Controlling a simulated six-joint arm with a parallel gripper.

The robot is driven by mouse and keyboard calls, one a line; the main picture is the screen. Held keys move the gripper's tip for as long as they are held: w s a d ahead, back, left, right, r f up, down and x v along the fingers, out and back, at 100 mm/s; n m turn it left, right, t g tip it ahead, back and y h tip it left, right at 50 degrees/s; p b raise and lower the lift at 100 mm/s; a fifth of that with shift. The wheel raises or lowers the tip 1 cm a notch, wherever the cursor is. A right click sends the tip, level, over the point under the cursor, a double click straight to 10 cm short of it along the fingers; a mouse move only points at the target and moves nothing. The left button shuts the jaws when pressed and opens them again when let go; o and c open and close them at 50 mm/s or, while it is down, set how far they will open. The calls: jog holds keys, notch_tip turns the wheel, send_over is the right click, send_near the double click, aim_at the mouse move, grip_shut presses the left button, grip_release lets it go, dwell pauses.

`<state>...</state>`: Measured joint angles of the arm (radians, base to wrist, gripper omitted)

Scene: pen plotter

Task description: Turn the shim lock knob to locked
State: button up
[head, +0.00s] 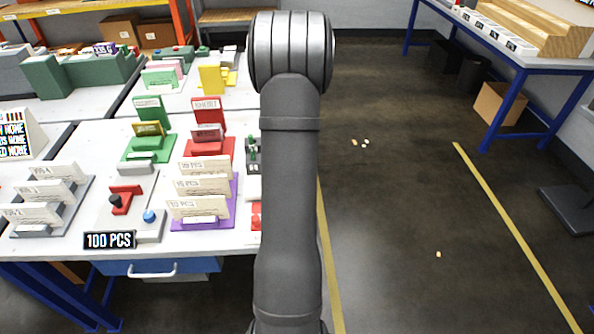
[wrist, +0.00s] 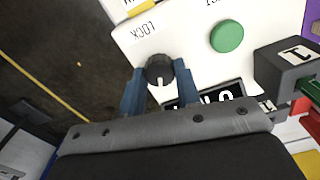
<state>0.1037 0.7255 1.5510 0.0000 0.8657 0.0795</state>
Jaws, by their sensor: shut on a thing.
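The black shim lock knob (wrist: 160,69) sits on a white panel (wrist: 190,45) in the wrist view. A white pointer line shows on its side toward my gripper's body. Printed text that seems to read "LOCK" stands upside down above it, near the panel's edge. My gripper (wrist: 159,76) has its two blue fingers on either side of the knob, shut on it. In the head view my arm covers the place where the gripper and knob are, so neither shows there.
Beside the knob are a round green button (wrist: 227,36), a dark display (wrist: 218,95) and a grey block marked 1 (wrist: 287,66). The bench (head: 75,140) at left holds several coloured card racks. Open floor (head: 400,200) lies to the right.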

jog(key=shift+m, duration=2.2)
jog(key=o, duration=1)
jog(key=shift+c, duration=0.2)
jog(key=shift+r, duration=0.1)
notch_tip(320, 180, up, 17)
jog(key=shift+r, duration=0.15)
